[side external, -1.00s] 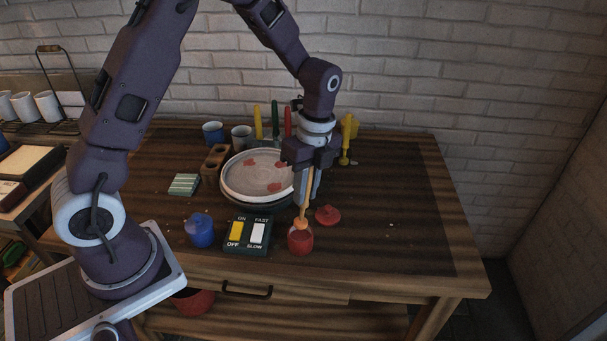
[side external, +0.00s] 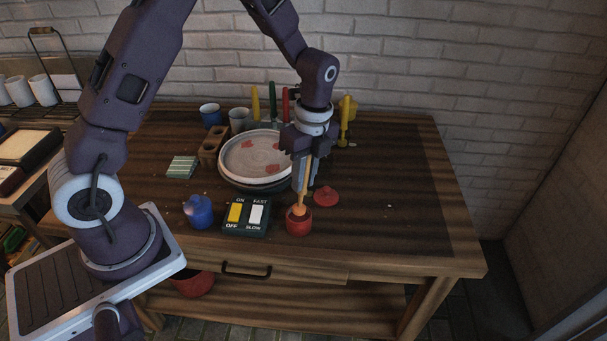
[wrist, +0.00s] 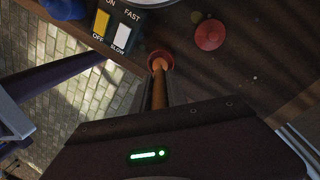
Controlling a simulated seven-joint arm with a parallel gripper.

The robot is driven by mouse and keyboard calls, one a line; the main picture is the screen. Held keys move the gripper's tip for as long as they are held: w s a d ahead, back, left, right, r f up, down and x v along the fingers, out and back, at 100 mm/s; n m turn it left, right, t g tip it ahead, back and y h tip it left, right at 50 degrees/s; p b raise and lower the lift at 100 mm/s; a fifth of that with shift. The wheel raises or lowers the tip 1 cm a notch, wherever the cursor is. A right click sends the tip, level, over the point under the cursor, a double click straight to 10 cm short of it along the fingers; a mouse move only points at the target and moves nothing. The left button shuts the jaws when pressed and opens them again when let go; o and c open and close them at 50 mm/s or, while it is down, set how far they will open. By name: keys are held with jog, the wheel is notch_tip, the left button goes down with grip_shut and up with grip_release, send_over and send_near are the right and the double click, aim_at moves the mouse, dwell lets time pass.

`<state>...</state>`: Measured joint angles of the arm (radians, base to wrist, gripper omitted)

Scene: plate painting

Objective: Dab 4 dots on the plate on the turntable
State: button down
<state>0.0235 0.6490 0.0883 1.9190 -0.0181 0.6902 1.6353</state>
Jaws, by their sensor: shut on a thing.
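The plate (side external: 240,169) is pale and round and lies on the dark turntable (side external: 246,185). Three red dots show on it; its right edge is partly hidden behind my gripper. My gripper (side external: 306,182) is shut on an orange-brown brush (side external: 304,187) that points down. The brush's lower end is in the mouth of the open red paint pot (side external: 299,227). The wrist view also shows the brush (wrist: 159,92) reaching into the red pot (wrist: 152,57); the bristles are hidden there.
A red lid (side external: 326,196) lies right of the pot. A switch box (side external: 246,217) with yellow and white rockers and a blue pot (side external: 198,211) stand to the left. Cups (side external: 211,115) and upright coloured handles stand behind the plate. The table's right side is mostly clear.

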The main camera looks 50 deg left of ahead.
jog(key=shift+s+f, duration=0.1)
jog(key=shift+f, duration=1.7)
jog(key=shift+r, duration=3.25)
jog(key=s+a+r, duration=0.2)
jog(key=a+r, duration=0.1)
jog(key=a, duration=0.8)
jog(key=s+a+r, duration=0.2)
jog(key=a, duration=0.9)
jog(key=shift+w+d+f, duration=0.1)
jog(key=shift+w+f, duration=0.05)
jog(key=shift+f, duration=1.2)
jog(key=shift+w+d+f, duration=0.1)
jog(key=shift+f, duration=1.25)
jog(key=shift+f, duration=0.6)
